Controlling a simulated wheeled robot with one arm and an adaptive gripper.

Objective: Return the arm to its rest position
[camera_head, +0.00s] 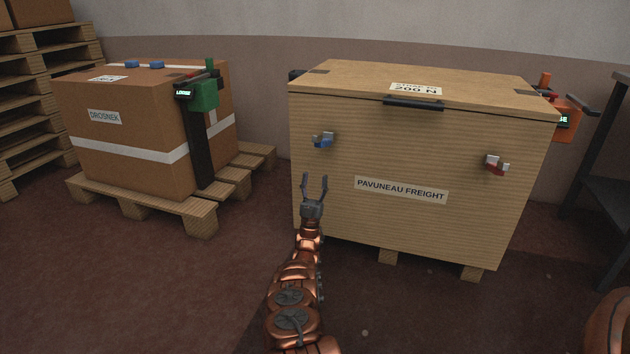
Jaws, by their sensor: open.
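My gripper (314,188) is open, with its two fingers apart and nothing between them. It points away from me, in front of the lower left part of a wooden crate (430,215) labelled "PAVUNEAU FREIGHT". My copper-coloured arm reaches up from the bottom middle of the picture. Whether the fingertips touch the crate, I cannot tell. The crate's front has a blue latch (322,141) above the gripper and a red latch (496,164) at the right. Its lid (420,82) looks closed.
A carton (130,115) labelled "DROSNEK" stands on a pallet (140,205) at the left, with a green strap device (204,95). An orange device (567,119) sits at the crate's right side. A dark table (606,190) stands far right. Floor between carton and crate is clear.

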